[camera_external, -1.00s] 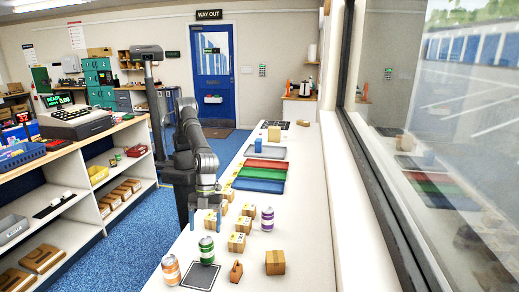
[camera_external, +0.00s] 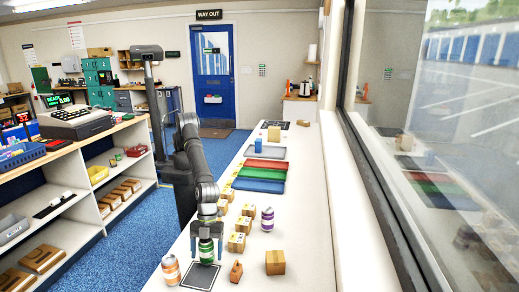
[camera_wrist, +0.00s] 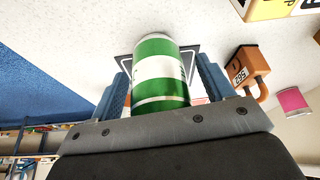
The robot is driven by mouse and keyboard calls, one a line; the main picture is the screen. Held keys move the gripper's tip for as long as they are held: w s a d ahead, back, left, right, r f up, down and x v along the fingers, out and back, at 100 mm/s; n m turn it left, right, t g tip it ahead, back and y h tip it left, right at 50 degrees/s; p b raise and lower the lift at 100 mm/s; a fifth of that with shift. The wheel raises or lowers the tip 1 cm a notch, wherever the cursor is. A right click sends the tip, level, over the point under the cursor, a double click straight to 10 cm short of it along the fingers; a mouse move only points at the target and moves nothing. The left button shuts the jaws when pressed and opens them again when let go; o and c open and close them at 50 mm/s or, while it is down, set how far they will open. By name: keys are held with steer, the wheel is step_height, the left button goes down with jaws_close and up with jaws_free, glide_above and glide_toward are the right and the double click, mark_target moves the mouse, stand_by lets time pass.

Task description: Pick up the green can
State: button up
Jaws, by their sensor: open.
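The green can (camera_external: 206,251) with a white band stands upright on the white counter, at the far edge of a dark square mat (camera_external: 201,276). My gripper (camera_external: 207,242) is open and low over the can, with one blue finger on each side of it. In the wrist view the green can (camera_wrist: 161,75) sits between the two blue fingers of my gripper (camera_wrist: 161,88). A small gap shows beside the fingers near the can's top end; whether either finger touches it lower down I cannot tell.
An orange can (camera_external: 171,270) stands close by on the left. A brown padlock-like block (camera_external: 236,271) and a carton (camera_external: 275,262) are on the right. Coloured trays (camera_external: 259,185) lie farther back.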

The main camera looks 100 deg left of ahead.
steer(key=c, duration=1)
steer(key=shift+r, duration=0.1)
